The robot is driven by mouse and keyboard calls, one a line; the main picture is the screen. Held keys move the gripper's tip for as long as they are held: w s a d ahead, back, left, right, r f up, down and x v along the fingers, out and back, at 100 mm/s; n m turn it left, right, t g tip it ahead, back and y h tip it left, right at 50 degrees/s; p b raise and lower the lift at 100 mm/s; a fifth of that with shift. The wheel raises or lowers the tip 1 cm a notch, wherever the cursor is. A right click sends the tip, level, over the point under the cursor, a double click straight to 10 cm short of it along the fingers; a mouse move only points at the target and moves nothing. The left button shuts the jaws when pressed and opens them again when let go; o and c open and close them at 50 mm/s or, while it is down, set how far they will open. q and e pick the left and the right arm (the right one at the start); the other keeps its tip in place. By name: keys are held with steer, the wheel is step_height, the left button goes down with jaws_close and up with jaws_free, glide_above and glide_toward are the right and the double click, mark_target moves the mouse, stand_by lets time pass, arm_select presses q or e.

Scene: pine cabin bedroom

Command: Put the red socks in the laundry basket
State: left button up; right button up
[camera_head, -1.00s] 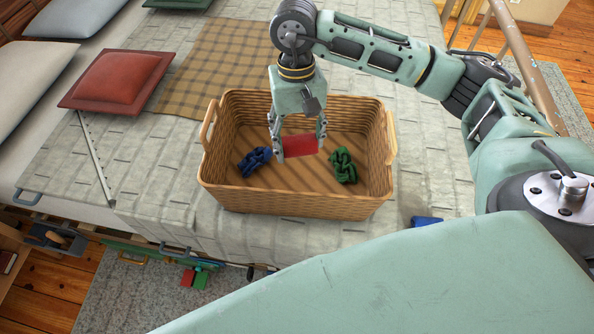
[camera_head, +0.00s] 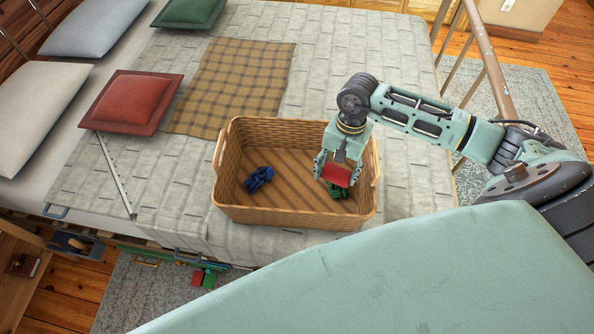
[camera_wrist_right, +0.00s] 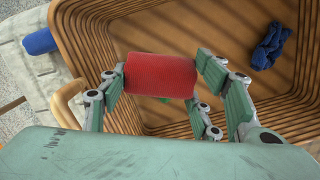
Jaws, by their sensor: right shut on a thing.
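My right gripper (camera_head: 337,172) is shut on a red rolled cloth thing, the red socks (camera_head: 336,176). It holds them over the right part of the wicker laundry basket (camera_head: 290,217). In the right wrist view the red socks (camera_wrist_right: 160,76) sit between the fingers (camera_wrist_right: 162,80), with the basket's ribbed wall (camera_wrist_right: 120,30) behind. I cannot tell how high above the basket floor they are. My left gripper is not in view.
Inside the basket lie a blue bundle (camera_head: 259,178) at left and a green bundle (camera_head: 338,192) partly hidden below the red socks. A blue roll (camera_wrist_right: 39,42) lies outside the basket. A red cushion (camera_head: 131,101) and plaid blanket (camera_head: 235,85) lie on the bed.

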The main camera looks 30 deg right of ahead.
steer(key=w+a+f+b, duration=0.3)
steer(key=w+a+f, duration=0.1)
steer(key=w, duration=0.1)
steer(key=w+a+f+b, duration=0.2)
steer(key=w, duration=0.1)
steer(key=shift+a+f+b, duration=0.35)
steer(key=shift+w+a+f, duration=0.15)
steer(key=shift+w+a, duration=0.15)
steer(key=shift+w, duration=0.05)
steer(key=shift+f+b, duration=1.25)
steer(key=shift+f, duration=0.7)
steer(key=shift+f, duration=0.1)
steer(key=o, duration=0.5)
steer(key=shift+f, duration=0.1)
steer(key=o, duration=0.4)
steer(key=shift+o, duration=0.2)
